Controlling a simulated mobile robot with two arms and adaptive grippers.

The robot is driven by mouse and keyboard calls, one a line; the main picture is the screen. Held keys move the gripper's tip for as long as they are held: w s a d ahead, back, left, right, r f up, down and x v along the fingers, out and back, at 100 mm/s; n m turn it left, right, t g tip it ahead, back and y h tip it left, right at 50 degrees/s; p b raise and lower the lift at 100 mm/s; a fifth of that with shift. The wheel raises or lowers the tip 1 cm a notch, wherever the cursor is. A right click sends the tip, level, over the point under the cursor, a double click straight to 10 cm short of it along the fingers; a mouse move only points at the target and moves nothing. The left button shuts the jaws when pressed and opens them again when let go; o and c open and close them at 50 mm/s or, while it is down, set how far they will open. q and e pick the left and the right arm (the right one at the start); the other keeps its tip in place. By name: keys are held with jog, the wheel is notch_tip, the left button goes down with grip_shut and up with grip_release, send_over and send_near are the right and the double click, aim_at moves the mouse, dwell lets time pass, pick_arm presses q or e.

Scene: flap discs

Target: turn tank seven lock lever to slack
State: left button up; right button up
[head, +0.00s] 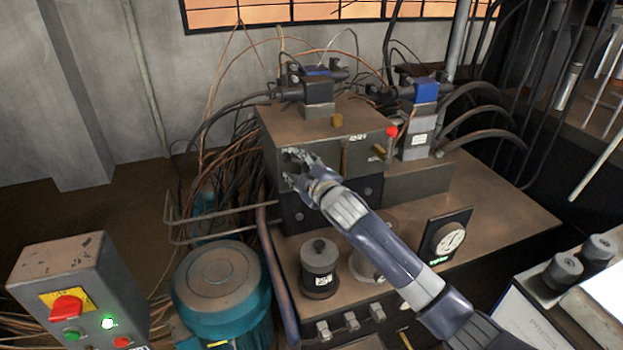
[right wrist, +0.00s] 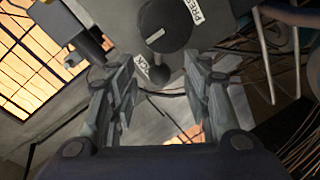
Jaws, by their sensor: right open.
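A black round knob (right wrist: 165,24) with a short white mark shows at the top of the right wrist view, on a grey box face. A label beginning "PRE" (right wrist: 194,10) is beside it, and a partly hidden label (right wrist: 146,68) is below it. A small dark rounded part (right wrist: 160,75) shows between my fingers; I cannot tell whether it belongs to the knob. My right gripper (right wrist: 163,88) is open, its fingers apart on either side below the knob. In the head view my right gripper (head: 297,168) is at the left front of the brown box (head: 300,125), hiding the knob.
A black cylinder (head: 319,262) and a gauge (head: 447,240) stand on the bench below. A teal motor (head: 215,280) and a control box (head: 60,275) are at lower left. Cables hang behind.

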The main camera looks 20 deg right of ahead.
jog(key=v, duration=0.8)
jog(key=shift+s, duration=0.3)
